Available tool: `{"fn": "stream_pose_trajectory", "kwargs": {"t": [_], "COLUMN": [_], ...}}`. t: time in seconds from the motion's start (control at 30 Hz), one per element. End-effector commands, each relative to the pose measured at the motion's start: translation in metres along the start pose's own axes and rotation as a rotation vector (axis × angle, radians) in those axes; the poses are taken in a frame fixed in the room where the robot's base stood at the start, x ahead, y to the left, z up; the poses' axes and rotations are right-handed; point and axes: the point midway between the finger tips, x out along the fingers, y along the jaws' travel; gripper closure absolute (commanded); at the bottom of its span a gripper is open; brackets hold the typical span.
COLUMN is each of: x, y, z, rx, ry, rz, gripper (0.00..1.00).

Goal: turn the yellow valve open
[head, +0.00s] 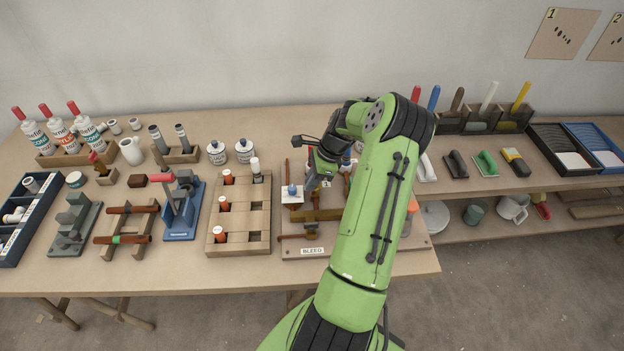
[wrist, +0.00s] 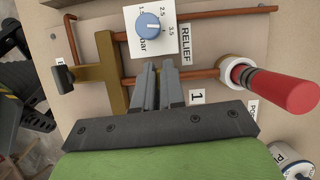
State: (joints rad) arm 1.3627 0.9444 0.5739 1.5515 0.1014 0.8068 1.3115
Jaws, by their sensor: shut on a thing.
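My gripper (head: 309,187) reaches down over the pipe board (head: 292,252); it also shows in the wrist view (wrist: 160,68). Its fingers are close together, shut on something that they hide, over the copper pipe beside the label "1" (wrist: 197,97). No yellow valve handle shows clearly in either view; the fingers and arm cover that part of the board. A blue knob (wrist: 148,26) on a white dial marked RELIEF is just beyond the fingertips. It also shows in the head view (head: 292,190).
A brass fitting (wrist: 92,72) stands left of the fingers, and a red handle (wrist: 276,92) sticks up at the right. The wooden block rack (head: 240,215) is left of the board. A blue lever press (head: 184,210) stands farther left. Trowels and trays line the right shelf.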

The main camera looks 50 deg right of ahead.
Motion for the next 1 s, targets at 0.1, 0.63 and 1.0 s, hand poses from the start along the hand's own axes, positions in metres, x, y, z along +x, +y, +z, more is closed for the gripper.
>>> {"fn": "stream_pose_trajectory", "kwargs": {"t": [0.1,0.63,1.0], "x": [-0.0019,-0.0017,-0.0017], "y": [0.0004,0.0034,0.0056], "z": [0.0012,0.0001,-0.0021], "rx": [-0.059,-0.501,-0.826], "ry": [0.000,0.001,0.002], "rz": [0.026,0.207,0.342], "gripper": [1.00,1.00,1.00]}}
